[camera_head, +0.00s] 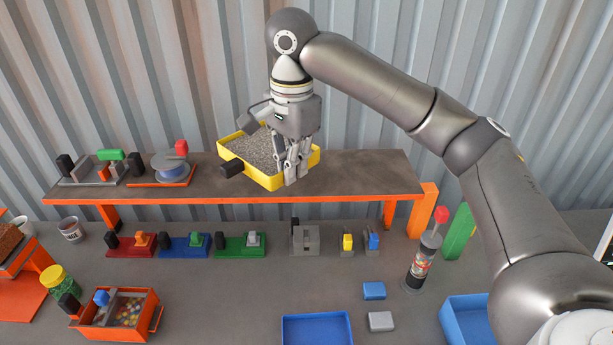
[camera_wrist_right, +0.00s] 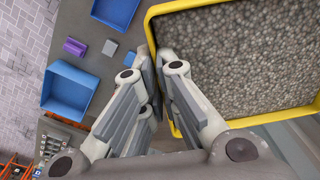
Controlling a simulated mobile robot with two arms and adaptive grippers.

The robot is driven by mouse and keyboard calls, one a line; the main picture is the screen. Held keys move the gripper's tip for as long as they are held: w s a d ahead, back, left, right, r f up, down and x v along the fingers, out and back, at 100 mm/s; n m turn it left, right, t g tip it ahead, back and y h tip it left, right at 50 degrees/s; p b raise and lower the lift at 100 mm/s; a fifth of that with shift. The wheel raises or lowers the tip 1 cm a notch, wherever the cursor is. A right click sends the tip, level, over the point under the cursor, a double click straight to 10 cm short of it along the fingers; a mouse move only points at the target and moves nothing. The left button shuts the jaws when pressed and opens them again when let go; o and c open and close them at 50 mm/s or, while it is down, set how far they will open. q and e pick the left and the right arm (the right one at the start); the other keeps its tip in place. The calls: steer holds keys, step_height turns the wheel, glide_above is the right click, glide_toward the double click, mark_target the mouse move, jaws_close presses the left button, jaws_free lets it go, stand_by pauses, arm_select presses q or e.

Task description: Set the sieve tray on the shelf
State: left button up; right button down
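The sieve tray (camera_head: 302,160) is a yellow-rimmed tray with a grey, pebbly inside and a black knob on its near left side. It is over the middle of the shelf (camera_head: 365,172), a dark board with an orange front edge. I cannot tell whether its underside touches the board. My right gripper (camera_head: 292,178) is at the tray's right side, pointing down. In the right wrist view its fingers (camera_wrist_right: 160,62) straddle the yellow rim (camera_wrist_right: 150,22), closed on it. My left gripper is not in view.
A blue spool (camera_head: 171,168) and a small grey fixture (camera_head: 90,172) occupy the shelf's left end; its right part is clear. Several small fixtures stand below. Blue trays (camera_head: 318,330) lie in front. A corrugated wall is behind.

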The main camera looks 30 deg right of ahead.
steer(key=w+d+f, duration=0.3)
steer(key=d+f, duration=0.1)
steer(key=d, duration=0.4)
steer(key=p, duration=0.2)
glide_above(331, 195)
step_height(331, 195, down, 5)
step_height(331, 195, down, 2)
steer(key=shift+s+f+p, duration=0.15)
steer(key=shift+p, duration=0.7)
steer(key=shift+d+f, duration=0.1)
steer(key=shift+f, duration=0.5)
